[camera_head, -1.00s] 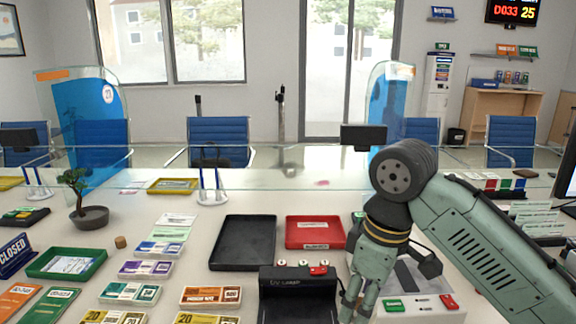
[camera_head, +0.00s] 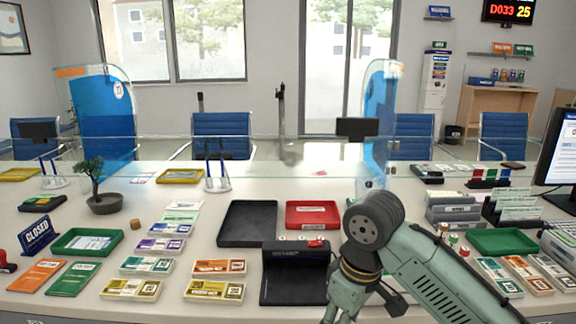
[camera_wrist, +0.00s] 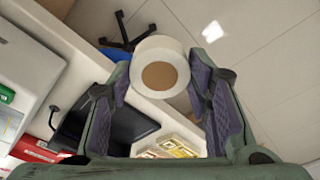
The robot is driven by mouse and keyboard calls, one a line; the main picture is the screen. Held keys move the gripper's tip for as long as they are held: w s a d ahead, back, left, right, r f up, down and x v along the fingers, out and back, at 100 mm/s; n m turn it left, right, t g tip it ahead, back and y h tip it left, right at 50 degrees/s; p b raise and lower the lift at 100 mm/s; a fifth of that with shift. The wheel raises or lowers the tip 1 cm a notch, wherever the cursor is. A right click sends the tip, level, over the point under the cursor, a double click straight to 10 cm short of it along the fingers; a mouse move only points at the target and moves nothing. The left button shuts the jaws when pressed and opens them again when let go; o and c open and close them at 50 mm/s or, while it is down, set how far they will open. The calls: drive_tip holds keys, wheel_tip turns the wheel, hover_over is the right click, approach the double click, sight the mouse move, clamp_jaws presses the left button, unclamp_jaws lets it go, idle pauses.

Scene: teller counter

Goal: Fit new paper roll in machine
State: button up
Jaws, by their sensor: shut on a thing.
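In the wrist view my gripper (camera_wrist: 160,78) is shut on a white paper roll (camera_wrist: 177,50). The roll's round end with its brown core faces the camera, between the two finger pads. In the head view my gripper (camera_head: 340,308) hangs at the bottom edge, and the roll cannot be made out there. In the head view my arm hides this machine.
A black device (camera_head: 290,285) stands left of my gripper, with black (camera_head: 247,223) and red (camera_head: 312,214) trays behind it. Banknote bundles (camera_head: 215,290) lie further left. Grey drawers (camera_head: 453,213) and a green tray (camera_head: 503,241) are at right. Floor (camera_wrist: 265,65) shows beyond the roll.

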drive_tip(key=w+a+f+m, duration=0.3)
drive_tip(key=f, duration=1)
drive_tip(key=w+a+f+m+h, duration=0.1)
drive_tip(key=w+a+f+m, duration=0.25)
drive_tip(key=f, duration=0.95)
drive_tip(key=w+a+f+m, duration=0.2)
drive_tip(key=a+f+m, duration=0.15)
drive_tip(key=f, duration=0.85)
drive_tip(key=s+f+b, duration=0.4)
drive_tip(key=f, duration=0.6)
drive_tip(key=shift+s+d+f+n+b, duration=0.15)
drive_tip(key=shift+d+f+n+b, duration=0.1)
drive_tip(key=shift+n+b, duration=0.15)
